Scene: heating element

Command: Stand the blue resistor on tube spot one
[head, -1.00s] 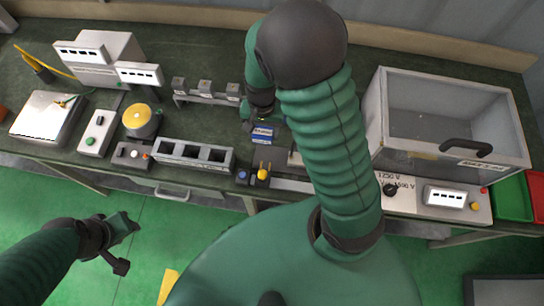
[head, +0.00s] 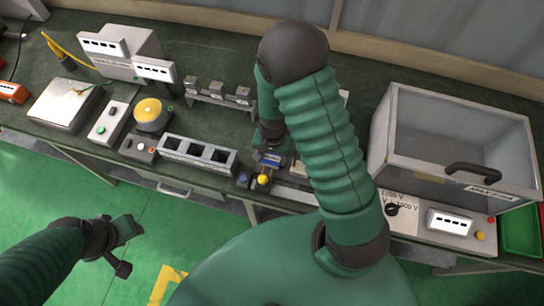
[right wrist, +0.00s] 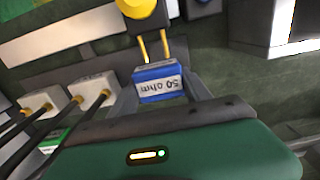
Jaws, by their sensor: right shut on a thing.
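The blue resistor (right wrist: 158,84) carries a white label reading "50 ohm". My right gripper (right wrist: 160,94) is shut on it, a finger on each side. Two thin yellow prongs show beyond the resistor, towards a yellow knob (right wrist: 138,5). In the head view the resistor (head: 269,160) is small, just below my right gripper (head: 271,147) and close behind the yellow knob. My left gripper (head: 126,247) is open and empty over the floor, away from the bench. I cannot tell which place is tube spot one.
A grey block with square openings (head: 198,154) stands left of the resistor, with a rack of small clamps (head: 218,93) behind it. In the wrist view, white blocks with dark rods (right wrist: 93,88) lie close at left.

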